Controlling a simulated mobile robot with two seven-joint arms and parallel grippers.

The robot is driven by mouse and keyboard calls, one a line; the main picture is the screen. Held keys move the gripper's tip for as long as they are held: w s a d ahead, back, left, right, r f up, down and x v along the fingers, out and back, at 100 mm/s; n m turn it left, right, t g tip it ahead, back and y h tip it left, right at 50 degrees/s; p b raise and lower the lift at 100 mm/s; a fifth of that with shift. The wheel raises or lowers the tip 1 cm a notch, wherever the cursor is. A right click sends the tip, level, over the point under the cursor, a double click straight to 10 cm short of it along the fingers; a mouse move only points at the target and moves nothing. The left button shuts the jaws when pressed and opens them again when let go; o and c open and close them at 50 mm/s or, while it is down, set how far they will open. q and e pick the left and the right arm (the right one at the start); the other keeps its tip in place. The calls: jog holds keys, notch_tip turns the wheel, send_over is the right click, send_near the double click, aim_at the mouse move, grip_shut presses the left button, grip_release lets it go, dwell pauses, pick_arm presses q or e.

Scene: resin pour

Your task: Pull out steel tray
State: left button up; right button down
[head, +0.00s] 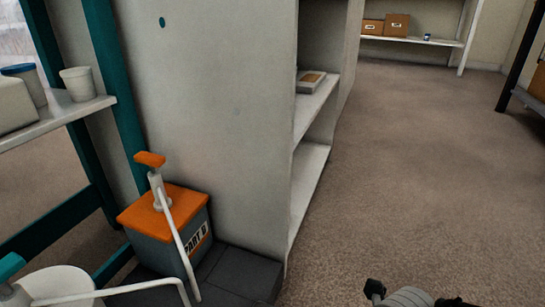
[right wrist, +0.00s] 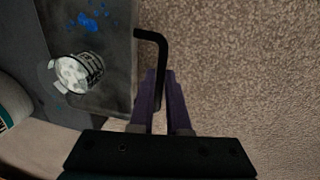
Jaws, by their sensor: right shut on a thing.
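In the right wrist view, a grey steel tray (right wrist: 118,62) with blue splashes lies at the upper left. A cup (right wrist: 77,73) with white contents and dark markings stands on the tray. The tray does not show in the head view, where only a dark and white piece of my right arm shows at the bottom edge. My left gripper is not in view.
Brown carpet (head: 400,160) is open to the right. A grey cabinet (head: 220,110) with open shelves stands in the middle. An orange-topped pump container (head: 193,232) sits on a dark base (head: 240,275) at lower left. A shelf (head: 60,120) holds a white cup (head: 78,84).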

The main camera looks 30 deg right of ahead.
jog(key=c, duration=0.9)
grip_release()
jog(key=shift+w, duration=0.1)
jog(key=r+p, duration=0.3)
jog(key=s+r+p, duration=0.1)
jog(key=r+p, duration=0.2)
jog(key=d+r+p, duration=0.1)
jog(key=r+p, duration=0.2)
jog(key=r, duration=0.1)
jog(key=shift+s, duration=0.25)
jog(key=shift+f, duration=0.1)
